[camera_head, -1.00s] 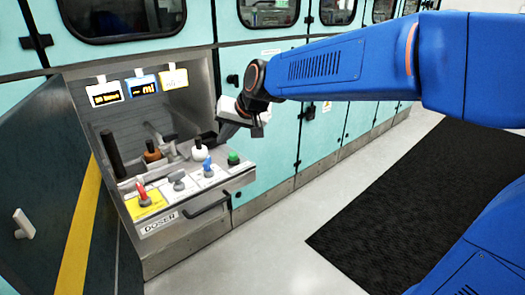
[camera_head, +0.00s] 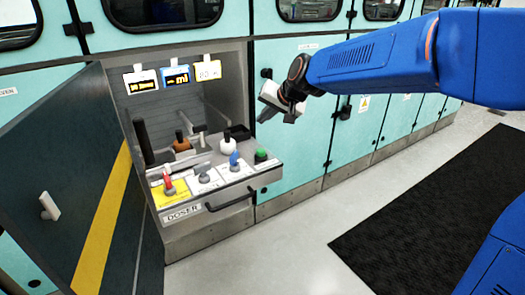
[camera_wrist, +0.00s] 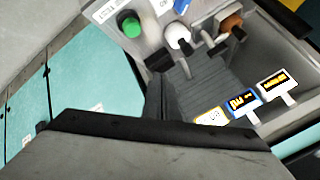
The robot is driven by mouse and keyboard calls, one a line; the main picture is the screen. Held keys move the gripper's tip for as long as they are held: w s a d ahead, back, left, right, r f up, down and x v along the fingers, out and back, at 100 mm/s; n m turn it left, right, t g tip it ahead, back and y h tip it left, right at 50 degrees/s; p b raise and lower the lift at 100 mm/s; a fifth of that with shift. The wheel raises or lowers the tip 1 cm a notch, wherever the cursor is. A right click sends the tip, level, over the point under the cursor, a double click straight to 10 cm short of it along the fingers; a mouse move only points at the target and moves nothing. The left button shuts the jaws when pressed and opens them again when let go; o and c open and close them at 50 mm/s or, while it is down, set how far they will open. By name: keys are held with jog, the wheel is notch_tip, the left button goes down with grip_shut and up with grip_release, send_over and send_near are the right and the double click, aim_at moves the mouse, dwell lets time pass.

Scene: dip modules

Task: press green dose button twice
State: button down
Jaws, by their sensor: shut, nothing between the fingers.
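The green dose button (camera_head: 261,155) sits at the right end of the sloped panel of the doser drawer (camera_head: 183,212). It also shows at the upper left of the wrist view (camera_wrist: 130,24), with nothing touching it. My gripper (camera_head: 291,112) is shut and empty. It is in the air above and to the right of the button, in front of the teal cabinet. In the wrist view the dark edge of my gripper fills the bottom. The blue switch (camera_head: 234,160) and a white-headed knob (camera_head: 227,147) stand left of the button.
A red switch (camera_head: 168,184) and a grey switch (camera_head: 204,177) stand further left on the panel. Small display signs (camera_head: 176,76) hang at the back of the recess. An open door (camera_head: 75,180) with a yellow stripe stands at left. A black mat (camera_head: 430,210) lies on clear floor.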

aim_at(263, 152)
jog(key=shift+f, duration=4.35)
jog(key=shift+f, duration=0.2)
jog(key=shift+f, duration=0.2)
jog(key=shift+f, duration=0.65)
jog(key=shift+r, duration=1.05)
jog(key=shift+r, duration=2.5)
